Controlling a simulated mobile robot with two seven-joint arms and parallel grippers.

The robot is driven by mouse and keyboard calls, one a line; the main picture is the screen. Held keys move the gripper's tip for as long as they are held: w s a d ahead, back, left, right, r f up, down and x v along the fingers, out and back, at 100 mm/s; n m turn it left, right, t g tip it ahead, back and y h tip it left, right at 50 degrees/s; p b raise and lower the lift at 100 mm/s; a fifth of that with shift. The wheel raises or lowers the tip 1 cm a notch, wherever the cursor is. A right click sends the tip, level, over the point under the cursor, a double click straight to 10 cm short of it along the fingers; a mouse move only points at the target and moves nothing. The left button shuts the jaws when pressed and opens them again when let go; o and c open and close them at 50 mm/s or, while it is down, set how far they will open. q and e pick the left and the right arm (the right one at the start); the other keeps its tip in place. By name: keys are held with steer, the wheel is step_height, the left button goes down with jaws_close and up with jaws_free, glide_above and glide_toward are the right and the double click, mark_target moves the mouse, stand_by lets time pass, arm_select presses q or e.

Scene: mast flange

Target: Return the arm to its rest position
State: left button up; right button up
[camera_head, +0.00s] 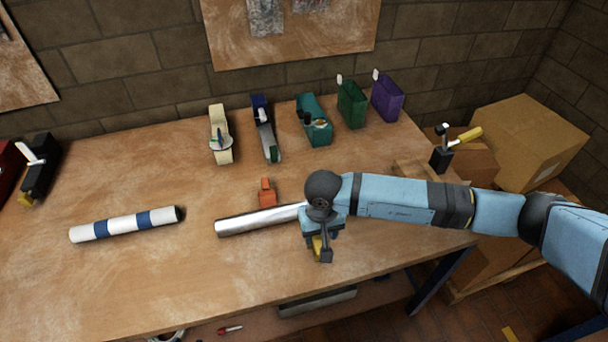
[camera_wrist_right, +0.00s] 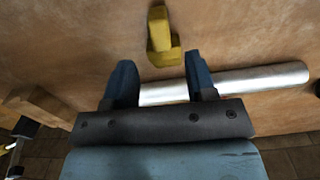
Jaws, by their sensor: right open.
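My right arm reaches in from the right in the head view. Its gripper (camera_head: 320,248) is over the table, close to the right end of a silver tube (camera_head: 250,221). In the right wrist view my right gripper (camera_wrist_right: 161,78) has its two blue fingers apart, with the tube (camera_wrist_right: 262,79) passing behind them. I see no grip on the tube; the exact gap to it is unclear. A yellow piece (camera_wrist_right: 160,32) lies just beyond the fingertips. In the head view the arm hides the tube's right end. My left gripper is not in view.
A white and blue striped tube (camera_head: 127,224) lies on the left of the wooden table (camera_head: 110,284). An orange block (camera_head: 266,190) sits behind the silver tube. Several tools and a green case (camera_head: 351,104) stand along the back. Cardboard boxes (camera_head: 530,135) are at right.

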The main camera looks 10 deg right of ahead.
steer(key=s+a+m+g+y, duration=0.3)
steer(key=s+a+m+y, duration=0.15)
steer(key=s+a, duration=0.35)
steer(key=s+a+r+m+y+p, duration=0.2)
steer(key=s+a+r+m+y, duration=0.2)
steer(key=a+r+m+y, duration=0.7)
steer(key=w+d+r+m+t+y+p, duration=0.1)
steer(key=w+d+r+m+t+y, duration=0.25)
steer(key=m+t, duration=0.95)
steer(key=w+d+f+m+t+h+p, duration=0.1)
steer(key=d+f+m+t+h, duration=0.2)
steer(key=m, duration=0.7)
steer(key=w+d+m+t+h, duration=0.1)
steer(key=d+m+t+h, duration=0.2)
steer(key=m, duration=0.7)
steer(key=s+d+f+m+g+h, duration=0.2)
steer(key=s+d+f+m+h, duration=0.3)
steer(key=m, duration=0.5)
steer(key=s+d+f+m+g+h+p, duration=0.1)
steer(key=s+d+f+m+g+h, duration=0.2)
steer(key=d+f+m, duration=0.6)
steer(key=shift+s+d+f+m+h, duration=0.35)
steer(key=shift+s+m+h, duration=0.4)
steer(key=shift+s+h, duration=0.35)
